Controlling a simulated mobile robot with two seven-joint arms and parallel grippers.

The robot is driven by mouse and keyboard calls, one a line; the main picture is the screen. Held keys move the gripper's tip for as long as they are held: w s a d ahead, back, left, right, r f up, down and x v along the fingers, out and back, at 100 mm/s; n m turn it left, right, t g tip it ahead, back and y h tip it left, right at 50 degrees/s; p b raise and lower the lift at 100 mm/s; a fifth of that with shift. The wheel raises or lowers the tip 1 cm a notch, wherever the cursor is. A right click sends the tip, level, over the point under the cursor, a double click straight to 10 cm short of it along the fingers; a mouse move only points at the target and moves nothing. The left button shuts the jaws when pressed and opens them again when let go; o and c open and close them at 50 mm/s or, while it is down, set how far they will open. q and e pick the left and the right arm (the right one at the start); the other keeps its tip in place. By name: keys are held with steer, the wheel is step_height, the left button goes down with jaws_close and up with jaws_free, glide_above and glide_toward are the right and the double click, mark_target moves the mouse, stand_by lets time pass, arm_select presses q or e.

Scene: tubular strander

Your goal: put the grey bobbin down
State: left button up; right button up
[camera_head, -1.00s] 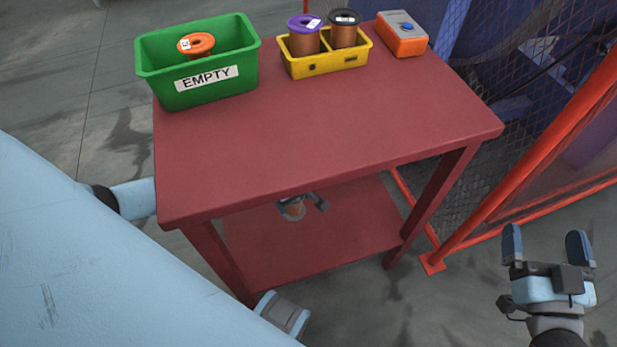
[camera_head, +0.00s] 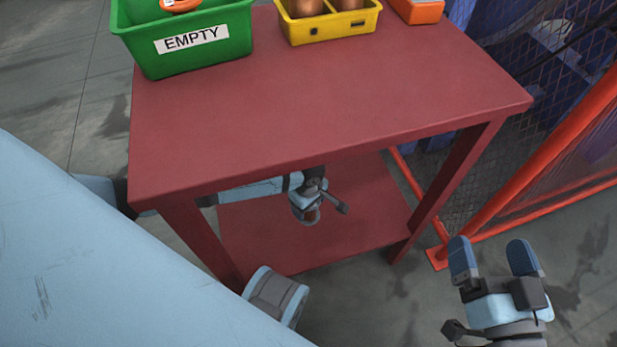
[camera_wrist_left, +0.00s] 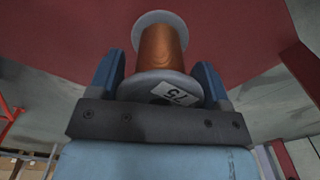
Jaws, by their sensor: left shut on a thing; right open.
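The grey bobbin has pale grey flanges, copper-coloured winding and a label reading "75". In the left wrist view the bobbin (camera_wrist_left: 160,50) sits between the two blue fingers of my left gripper (camera_wrist_left: 160,85), which is shut on it. In the head view my left gripper (camera_head: 309,202) reaches in under the table top, above the lower shelf (camera_head: 365,220), with the bobbin (camera_head: 312,215) partly hidden by it. I cannot tell whether the bobbin touches the shelf. My right gripper (camera_head: 493,260) is open and empty, right of the table and apart from it.
The red table top (camera_head: 330,100) overhangs the shelf. On it stand a green "EMPTY" bin (camera_head: 190,60) with an orange bobbin (camera_head: 180,5), a yellow tray (camera_head: 330,28) with bobbins, and an orange box (camera_head: 418,10). A red-framed mesh fence (camera_head: 530,165) stands to the right.

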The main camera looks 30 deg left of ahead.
arm_select(q)
step_height(320, 180, down, 6)
steer(key=b, duration=0.2)
steer(key=shift+r+b, duration=0.1)
steer(key=shift+b, duration=0.2)
steer(key=shift+r, duration=0.1)
arm_select(e)
step_height(320, 180, down, 3)
steer(key=shift+w+n+g, duration=0.15)
steer(key=shift+n+g, duration=0.25)
arm_select(q)
steer(key=o, duration=1.1)
arm_select(e)
steer(key=shift+f, duration=0.1)
arm_select(q)
step_height(320, 180, up, 12)
steer(key=p, duration=0.6)
arm_select(e)
step_height(320, 180, up, 7)
steer(key=m+t, duration=0.1)
steer(key=t, duration=0.1)
steer(key=shift+s+d+r+t, duration=0.2)
steer(key=shift+s+t, duration=0.05)
steer(key=shift+t, duration=0.15)
